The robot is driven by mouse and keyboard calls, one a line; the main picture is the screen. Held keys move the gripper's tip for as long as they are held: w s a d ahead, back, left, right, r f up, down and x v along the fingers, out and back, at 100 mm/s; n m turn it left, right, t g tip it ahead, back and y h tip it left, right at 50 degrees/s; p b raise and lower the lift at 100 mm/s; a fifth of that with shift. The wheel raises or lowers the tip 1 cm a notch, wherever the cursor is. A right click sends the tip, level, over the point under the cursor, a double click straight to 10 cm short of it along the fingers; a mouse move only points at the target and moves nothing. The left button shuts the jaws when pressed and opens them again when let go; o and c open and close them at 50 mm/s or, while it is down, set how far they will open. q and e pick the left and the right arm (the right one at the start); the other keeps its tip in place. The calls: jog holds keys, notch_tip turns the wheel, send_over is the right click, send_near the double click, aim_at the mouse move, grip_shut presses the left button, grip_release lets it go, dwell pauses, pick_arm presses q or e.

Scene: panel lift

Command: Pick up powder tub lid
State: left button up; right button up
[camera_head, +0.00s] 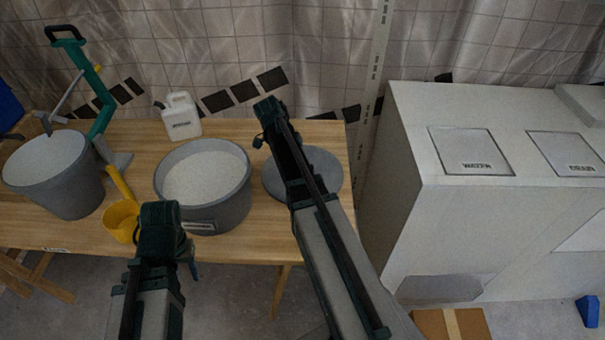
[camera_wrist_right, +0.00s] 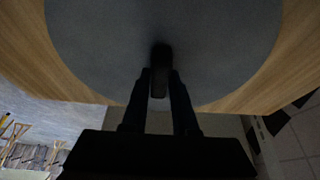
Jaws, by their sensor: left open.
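The powder tub lid, a round grey disc (camera_head: 327,172), lies on the wooden table to the right of the tub. My right arm passes over it and hides its left and middle part. In the right wrist view the lid (camera_wrist_right: 100,40) fills the upper part, with a dark upright handle (camera_wrist_right: 161,58) at its middle. The two fingertips of my right gripper (camera_wrist_right: 160,76) are on either side of this handle; whether they press on it is not clear. My left gripper (camera_head: 160,218) is open and empty, in front of the powder tub.
The grey tub (camera_head: 232,200) of white powder stands left of the lid. A yellow scoop (camera_head: 121,220), a grey bucket (camera_head: 75,195), a green-handled tool (camera_head: 95,85) and a white canister (camera_head: 181,118) are also on the table. A white cabinet (camera_head: 430,225) stands to the right.

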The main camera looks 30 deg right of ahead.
grip_shut()
pick_arm(q)
jog(key=shift+r, duration=0.15)
pick_arm(e)
jog(key=shift+r, duration=0.15)
